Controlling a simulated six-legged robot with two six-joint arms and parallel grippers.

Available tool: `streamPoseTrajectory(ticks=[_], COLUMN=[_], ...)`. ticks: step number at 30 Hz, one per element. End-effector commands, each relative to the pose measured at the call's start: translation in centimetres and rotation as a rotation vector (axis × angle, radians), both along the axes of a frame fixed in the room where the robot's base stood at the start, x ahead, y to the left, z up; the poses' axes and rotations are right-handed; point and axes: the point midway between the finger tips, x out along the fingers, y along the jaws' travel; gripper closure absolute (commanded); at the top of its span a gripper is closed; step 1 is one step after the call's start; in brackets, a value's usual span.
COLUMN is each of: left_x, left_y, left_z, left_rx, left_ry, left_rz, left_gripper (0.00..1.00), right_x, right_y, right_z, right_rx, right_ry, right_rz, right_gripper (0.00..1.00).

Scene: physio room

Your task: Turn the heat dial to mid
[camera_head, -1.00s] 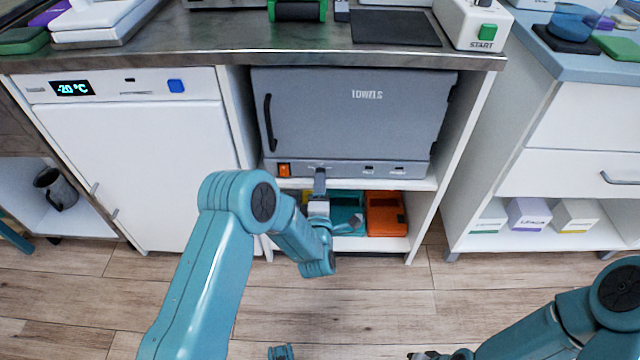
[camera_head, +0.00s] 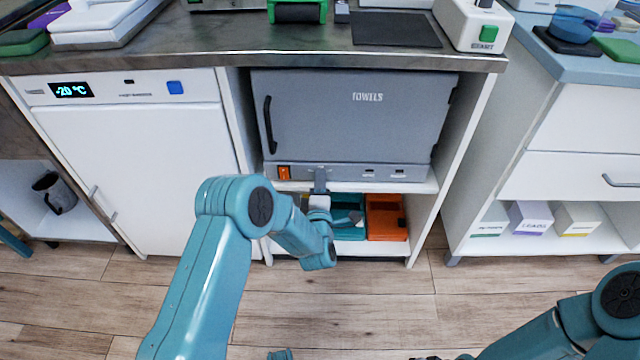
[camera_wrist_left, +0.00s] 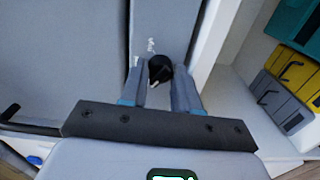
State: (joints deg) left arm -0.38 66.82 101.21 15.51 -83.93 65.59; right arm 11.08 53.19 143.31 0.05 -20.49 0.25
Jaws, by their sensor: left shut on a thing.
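The grey towel warmer (camera_head: 350,115) with TOWELS on its door stands in the bay under the counter. The heat dial (camera_wrist_left: 159,68) is a small black knob with a white mark on the warmer's front strip, in the left wrist view. My left gripper (camera_head: 320,181) reaches the strip below the door, and its two fingers are shut on the dial, one at each side. In the head view the gripper hides the dial. White lettering beside the dial is too small to read. My right arm (camera_head: 575,325) is at the lower right; its gripper is mostly cut off by the bottom edge.
An orange switch (camera_head: 284,172) is on the strip, left of my gripper. Below, a shelf holds a teal box (camera_head: 347,228) and an orange box (camera_head: 386,218). A white freezer (camera_head: 140,165) is at left, a white cabinet (camera_head: 575,185) at right. The floor in front is clear.

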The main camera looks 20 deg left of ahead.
Motion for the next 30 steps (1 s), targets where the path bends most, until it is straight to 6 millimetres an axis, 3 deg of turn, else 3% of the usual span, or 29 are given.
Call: streamPoseTrajectory(ticks=[8, 30], left_x=[0.0, 0.0], left_y=[0.0, 0.0], left_z=[-0.2, -0.2], left_rx=[0.156, 0.782], left_ry=[0.045, 0.226], left_rz=[0.000, 0.000], left_gripper=[1.00, 1.00], right_x=[0.2, 1.6], right_y=[-0.2, -0.7], right_z=[-1.1, -3.8], right_rx=[-0.002, -0.011], right_ry=[-0.003, -0.044], right_rz=[-0.008, -0.024], right_gripper=[0.57, 0.57])
